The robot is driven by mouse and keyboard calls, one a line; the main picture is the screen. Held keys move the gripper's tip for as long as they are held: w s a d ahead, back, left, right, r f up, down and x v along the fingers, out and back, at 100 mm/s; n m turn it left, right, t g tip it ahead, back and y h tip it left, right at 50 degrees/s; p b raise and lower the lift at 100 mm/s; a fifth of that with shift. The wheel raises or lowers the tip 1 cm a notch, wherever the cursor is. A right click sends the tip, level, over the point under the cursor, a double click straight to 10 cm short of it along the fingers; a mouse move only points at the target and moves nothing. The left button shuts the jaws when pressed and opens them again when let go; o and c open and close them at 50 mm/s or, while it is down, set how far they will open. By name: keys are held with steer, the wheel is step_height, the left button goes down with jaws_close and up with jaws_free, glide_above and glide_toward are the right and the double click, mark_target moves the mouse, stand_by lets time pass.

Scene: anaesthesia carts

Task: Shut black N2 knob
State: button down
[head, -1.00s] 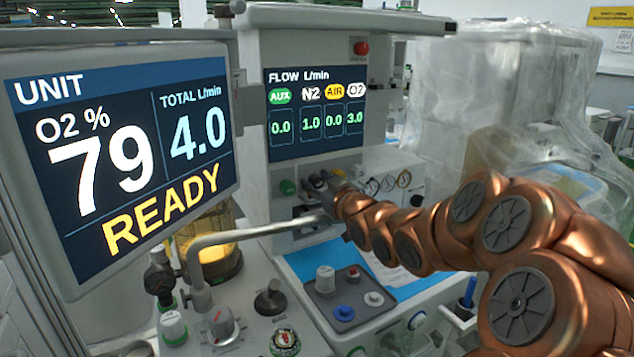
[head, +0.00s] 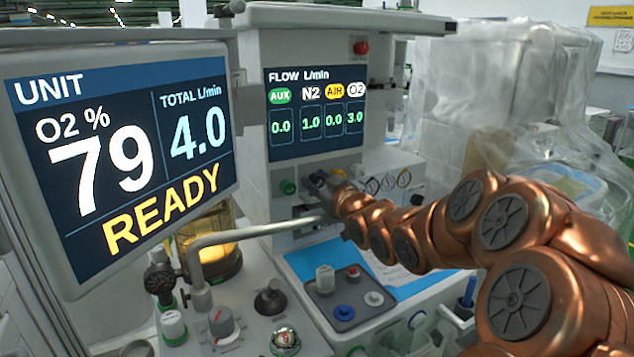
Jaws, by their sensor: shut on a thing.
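The flow panel of the anaesthesia machine shows in the head view, with a row of knobs below the flow display (head: 317,112). The display reads N2 1.0, O2 3.0, and 0.0 for AUX and AIR. My gripper (head: 319,183) reaches in from the right and is shut at the N2 place in the row, just right of the green AUX knob (head: 288,187). The black N2 knob is mostly hidden between and behind the dark fingers.
A large monitor (head: 120,160) at the left reads O2 79 %, total 4.0, READY. A grey bent pipe (head: 250,232) crosses just below my gripper. Round gauges (head: 388,182) sit right of the knobs. A worktop with small knobs lies below.

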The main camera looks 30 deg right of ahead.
steer(key=shift+m, duration=0.3)
steer(key=shift+r+m+p, duration=0.1)
steer(key=shift+m+p, duration=0.25)
steer(key=shift+m, duration=0.95)
steer(key=m+b, duration=0.2)
steer(key=m, duration=0.1)
steer(key=shift+f, duration=0.2)
steer(key=shift+m, duration=0.7)
steer(key=shift+r+b, duration=0.1)
steer(key=shift+b, duration=0.2)
steer(key=c, duration=1.1)
jaws_free()
